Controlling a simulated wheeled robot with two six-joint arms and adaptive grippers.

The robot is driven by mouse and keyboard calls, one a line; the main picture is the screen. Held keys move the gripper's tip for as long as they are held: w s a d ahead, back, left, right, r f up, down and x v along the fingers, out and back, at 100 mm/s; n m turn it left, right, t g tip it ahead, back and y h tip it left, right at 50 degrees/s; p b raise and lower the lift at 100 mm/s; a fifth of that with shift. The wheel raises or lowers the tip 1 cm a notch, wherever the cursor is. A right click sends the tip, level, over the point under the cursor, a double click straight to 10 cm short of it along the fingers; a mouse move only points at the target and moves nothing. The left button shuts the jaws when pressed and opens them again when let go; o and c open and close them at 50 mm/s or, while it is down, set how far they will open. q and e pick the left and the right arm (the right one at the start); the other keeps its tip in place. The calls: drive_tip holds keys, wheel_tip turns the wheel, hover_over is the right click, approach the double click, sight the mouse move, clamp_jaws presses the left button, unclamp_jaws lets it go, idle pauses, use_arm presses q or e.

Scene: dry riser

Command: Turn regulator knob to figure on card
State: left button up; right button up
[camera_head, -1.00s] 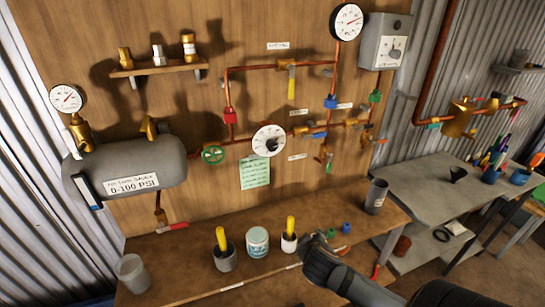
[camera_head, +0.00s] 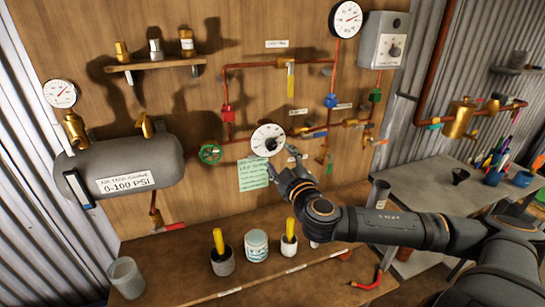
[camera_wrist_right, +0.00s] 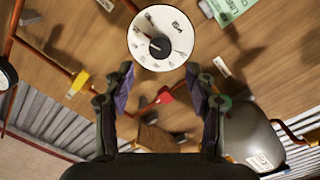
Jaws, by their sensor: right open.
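The regulator is a white round dial (camera_head: 268,139) with a dark knob (camera_head: 271,144) at its centre, mounted on the wooden wall board. In the right wrist view the dial (camera_wrist_right: 175,22) and the dark knob (camera_wrist_right: 158,47) lie just beyond the fingertips. The green card (camera_head: 253,174) hangs below and left of the dial; its writing is too small to read. A corner of it shows in the wrist view (camera_wrist_right: 232,8). My right gripper (camera_head: 283,163) is open and empty, below and right of the dial, apart from the knob. My left gripper is out of view.
Copper pipes (camera_head: 263,66) with coloured valves run around the dial. A green handwheel (camera_head: 211,154) is left of it, and a grey tank (camera_head: 120,162) further left. Cups and pots, including a white-blue tin (camera_head: 256,245), stand on the bench (camera_head: 190,270) below.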

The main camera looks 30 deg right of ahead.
sight(272, 146)
drive_tip(key=b+x, duration=0.1)
drive_tip(key=x, duration=0.1)
drive_tip(key=shift+w+f+b, duration=0.15)
drive_tip(key=shift+w+b, duration=0.2)
drive_tip(key=shift+w, duration=0.05)
drive_tip(key=x, duration=0.2)
drive_tip(key=p+x, duration=0.1)
drive_tip(key=x, duration=0.1)
drive_tip(key=shift+s+r, duration=0.1)
drive_tip(key=shift+r, duration=0.1)
drive_tip(key=shift+w+d+f+p, duration=0.15)
drive_tip(key=shift+w+p, duration=0.2)
drive_tip(key=shift+w, duration=0.2)
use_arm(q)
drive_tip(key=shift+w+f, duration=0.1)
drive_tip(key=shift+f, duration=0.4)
use_arm(e)
drive_tip(key=c, duration=1.2)
